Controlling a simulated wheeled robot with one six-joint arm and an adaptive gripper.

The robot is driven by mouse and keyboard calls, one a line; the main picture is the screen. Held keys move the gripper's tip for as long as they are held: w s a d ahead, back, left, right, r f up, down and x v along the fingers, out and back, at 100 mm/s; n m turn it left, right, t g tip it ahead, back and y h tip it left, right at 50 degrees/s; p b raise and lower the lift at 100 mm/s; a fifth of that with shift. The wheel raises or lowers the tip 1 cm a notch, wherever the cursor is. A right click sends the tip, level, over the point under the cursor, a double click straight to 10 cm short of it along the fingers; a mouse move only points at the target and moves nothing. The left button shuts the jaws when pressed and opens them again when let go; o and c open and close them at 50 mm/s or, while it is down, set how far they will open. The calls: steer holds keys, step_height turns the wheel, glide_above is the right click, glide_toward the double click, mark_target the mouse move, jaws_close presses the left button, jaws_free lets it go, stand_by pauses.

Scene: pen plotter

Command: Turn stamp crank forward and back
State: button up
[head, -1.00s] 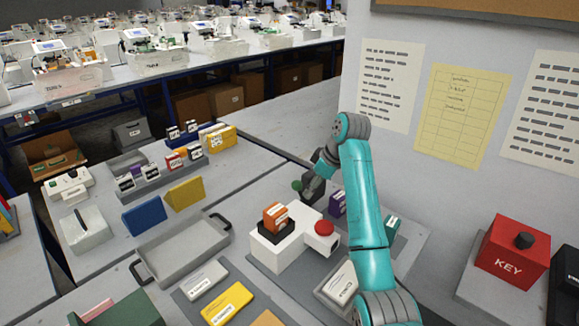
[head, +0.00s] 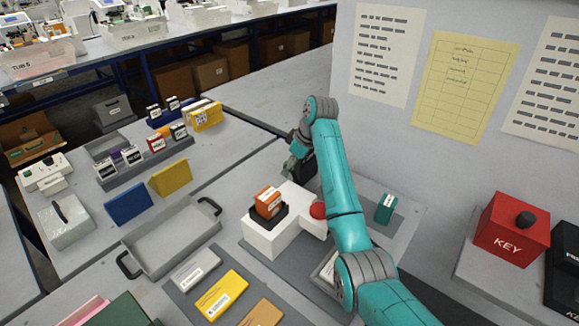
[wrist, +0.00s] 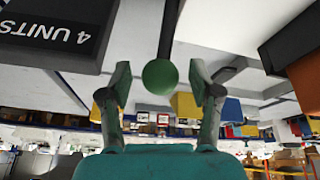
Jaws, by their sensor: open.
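The stamp crank shows in the wrist view as a dark rod ending in a green ball knob (wrist: 160,77). My gripper (wrist: 159,90) is open, with one finger on each side of the knob and a visible gap on both sides. Whether the knob lies fully between the fingertips in depth I cannot tell. In the head view the white stamp machine (head: 268,238) carries an orange block (head: 268,200) in a black holder and a red button (head: 318,210). My gripper (head: 294,168) is behind the machine there and hides the knob.
A grey tray (head: 172,240) stands left of the machine. Yellow and grey cards (head: 220,295) lie in front. A teal block (head: 386,208) stands right of my arm. A red KEY box (head: 511,235) is far right. A dark "4 UNITS" block (wrist: 58,30) is near my gripper.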

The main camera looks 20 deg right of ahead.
steer(key=shift+w+a+f, duration=0.15)
steer(key=shift+a+f, duration=0.05)
steer(key=shift+f, duration=0.4)
jaws_close()
